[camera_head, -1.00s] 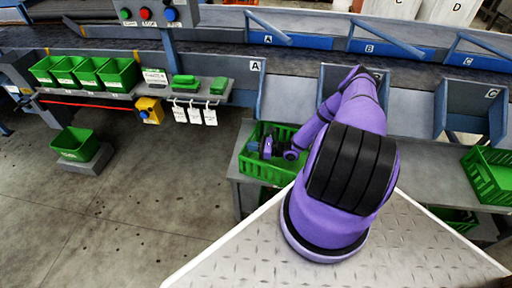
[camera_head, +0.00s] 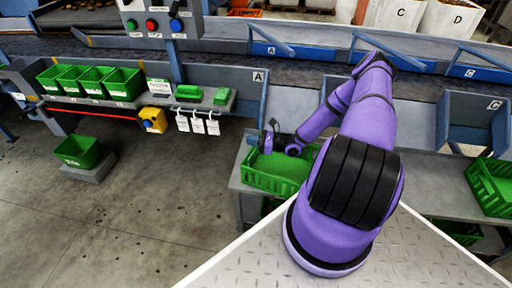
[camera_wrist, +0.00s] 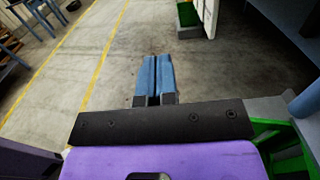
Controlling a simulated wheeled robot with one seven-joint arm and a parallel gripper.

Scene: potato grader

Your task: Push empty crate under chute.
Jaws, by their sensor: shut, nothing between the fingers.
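My gripper (camera_head: 265,140) is above the crate's back left part. In the wrist view, my gripper's blue fingers (camera_wrist: 153,78) are together and empty, pointing out over bare floor. A green crate edge (camera_wrist: 280,135) shows at the lower right there, beside the hand. I cannot tell whether the gripper touches the crate.
Another green crate (camera_head: 490,184) stands on the bench at right, below the chute marked C (camera_head: 473,118). Several green bins (camera_head: 90,84) sit on a shelf at left.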

